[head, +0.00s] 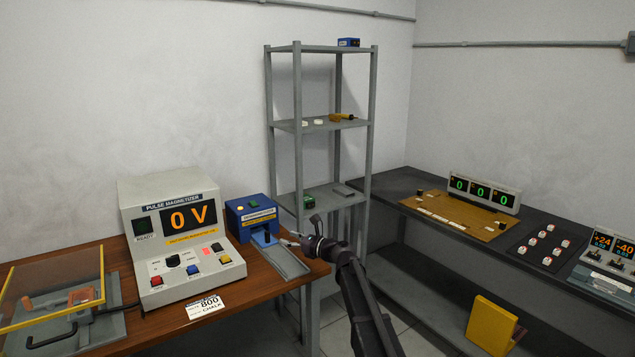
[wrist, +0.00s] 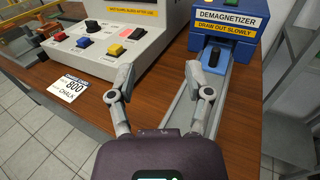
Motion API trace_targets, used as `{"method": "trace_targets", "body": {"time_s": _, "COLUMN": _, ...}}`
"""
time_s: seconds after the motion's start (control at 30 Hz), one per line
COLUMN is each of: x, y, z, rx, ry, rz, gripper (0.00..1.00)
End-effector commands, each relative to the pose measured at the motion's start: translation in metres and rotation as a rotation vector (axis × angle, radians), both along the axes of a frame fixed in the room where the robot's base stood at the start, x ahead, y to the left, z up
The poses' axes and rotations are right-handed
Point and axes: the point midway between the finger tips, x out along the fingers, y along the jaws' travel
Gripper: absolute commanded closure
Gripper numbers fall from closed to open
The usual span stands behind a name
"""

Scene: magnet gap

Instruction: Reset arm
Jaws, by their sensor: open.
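My arm reaches from the bottom of the head view to the wooden table's right end. My gripper (head: 287,238) is by the front of the blue demagnetizer. In the wrist view my gripper (wrist: 160,82) is open, its two fingers apart with nothing between them. The blue demagnetizer (wrist: 228,22) is ahead and to the right, with a metal track (wrist: 187,112) running out of its front.
The pulse magnetizer (head: 180,240) reads 0 V, beside the demagnetizer. A label card (head: 205,306) lies in front of it. A clear-lidded fixture (head: 60,295) is at left. A grey shelf rack (head: 320,125) stands behind; a dark bench (head: 440,215) is at right.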

Motion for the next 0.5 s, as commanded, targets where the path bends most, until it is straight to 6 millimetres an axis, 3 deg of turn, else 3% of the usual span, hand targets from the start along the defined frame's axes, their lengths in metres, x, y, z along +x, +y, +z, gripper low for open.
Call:
{"method": "trace_targets", "body": {"time_s": 0.17, "x": -0.001, "y": -0.001, "z": -0.001, "rx": -0.003, "ry": -0.002, "rz": 0.0, "gripper": 0.35}}
{"method": "trace_targets", "body": {"time_s": 0.5, "x": -0.028, "y": -0.009, "z": -0.026, "rx": -0.164, "ry": -0.11, "rz": 0.04, "gripper": 0.35}}
